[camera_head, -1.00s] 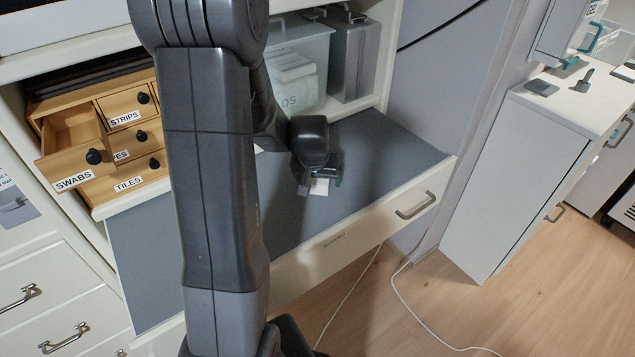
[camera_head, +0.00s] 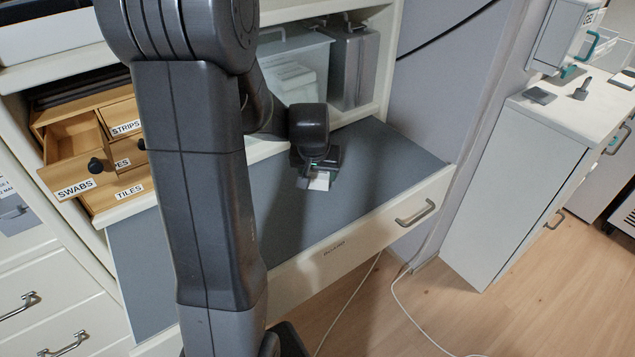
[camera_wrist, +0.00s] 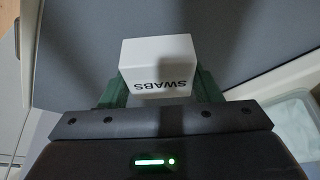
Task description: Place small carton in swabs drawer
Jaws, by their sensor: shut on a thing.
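The small carton is a white box printed SWABS (camera_wrist: 158,66), held between the green fingers of my gripper (camera_wrist: 160,90) in the wrist view. In the head view the carton (camera_head: 319,182) shows below my gripper (camera_head: 317,172), over the grey pull-out surface. I cannot tell whether it touches that surface. The swabs drawer (camera_head: 75,187) is the upper left drawer of a small wooden cabinet at the left. It is pulled out, and the visible part of its inside looks empty.
The drawers labelled STRIPS (camera_head: 125,127) and TILES (camera_head: 130,191) are shut; another label is partly hidden by my arm. The grey pull-out surface (camera_head: 390,165) is clear around the gripper. A translucent bin (camera_head: 292,65) and a grey case (camera_head: 353,70) stand behind it.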

